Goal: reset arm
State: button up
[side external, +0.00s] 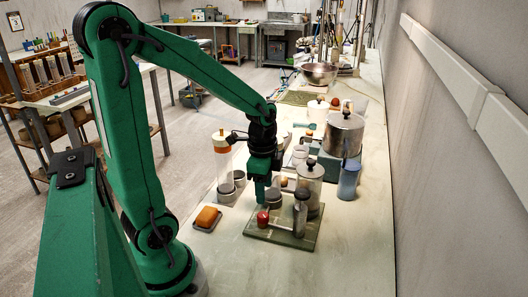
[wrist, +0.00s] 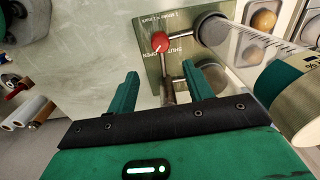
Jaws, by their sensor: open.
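My green arm stands at the left in the side external view, bent over the bench. My gripper (wrist: 164,88) points down, and its two green fingers stand apart with nothing between them in the wrist view. In the side external view the gripper (side external: 262,198) is just above the green base plate (side external: 287,238). The plate carries a red knob (side external: 262,219) on a metal rod and clear and grey cylinders. In the wrist view the red knob (wrist: 160,41) lies beyond the fingertips, apart from them, beside a label reading "SHUT" and "OPEN".
The bench front (side external: 320,270) is clear. A wall runs along the right.

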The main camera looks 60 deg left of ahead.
jog(key=s+d+r+n+t, duration=0.5)
jog(key=d+r+n, duration=0.3)
jog(key=r, duration=0.4)
jog(key=shift+s, duration=0.35)
jog(key=shift+d, duration=0.1)
dwell(0.6)
